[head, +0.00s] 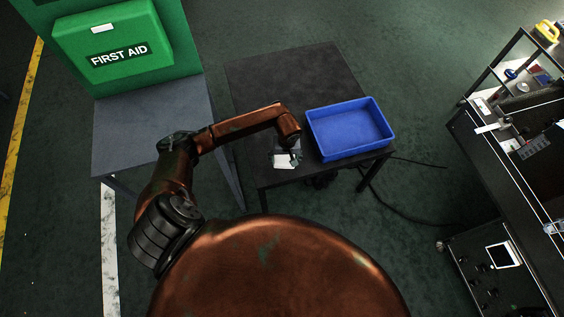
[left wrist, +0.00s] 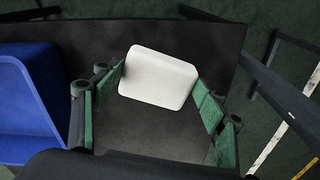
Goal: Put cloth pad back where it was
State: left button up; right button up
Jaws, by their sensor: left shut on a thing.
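The cloth pad (left wrist: 158,77) is a white rounded rectangle between the green-padded fingers of my left gripper (left wrist: 161,84) in the left wrist view. In the head view the pad (head: 284,162) shows small and pale just below my left gripper (head: 288,154), near the front edge of the dark table (head: 290,75). My left gripper is shut on the pad by its two sides. I cannot tell whether the pad touches the table top. My right gripper is not in view.
A blue tray (head: 349,154), empty, stands on the table just right of my gripper; it also shows at the left in the left wrist view (left wrist: 28,98). A green first aid box (head: 112,45) is at the upper left. The table's back part is clear. Black equipment (head: 508,160) stands at right.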

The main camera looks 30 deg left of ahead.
aim_at(282, 162)
pick_arm(q)
jog(key=shift+w+a+f, duration=0.25)
jog(key=shift+a+f, duration=0.2)
jog(key=shift+f, duration=0.25)
jog(key=shift+a+f, duration=0.15)
jog(key=shift+f, duration=0.05)
jog(key=f, duration=0.3)
jog(key=shift+a+f+b, duration=0.15)
jog(key=shift+a+b, duration=0.05)
jog(key=shift+b, duration=0.1)
jog(key=shift+f, duration=0.1)
jog(key=o, duration=1.6)
jog(key=shift+a, duration=0.1)
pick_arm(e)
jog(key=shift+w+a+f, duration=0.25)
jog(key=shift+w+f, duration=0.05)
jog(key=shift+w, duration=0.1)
pick_arm(q)
jog(key=shift+w, duration=0.1)
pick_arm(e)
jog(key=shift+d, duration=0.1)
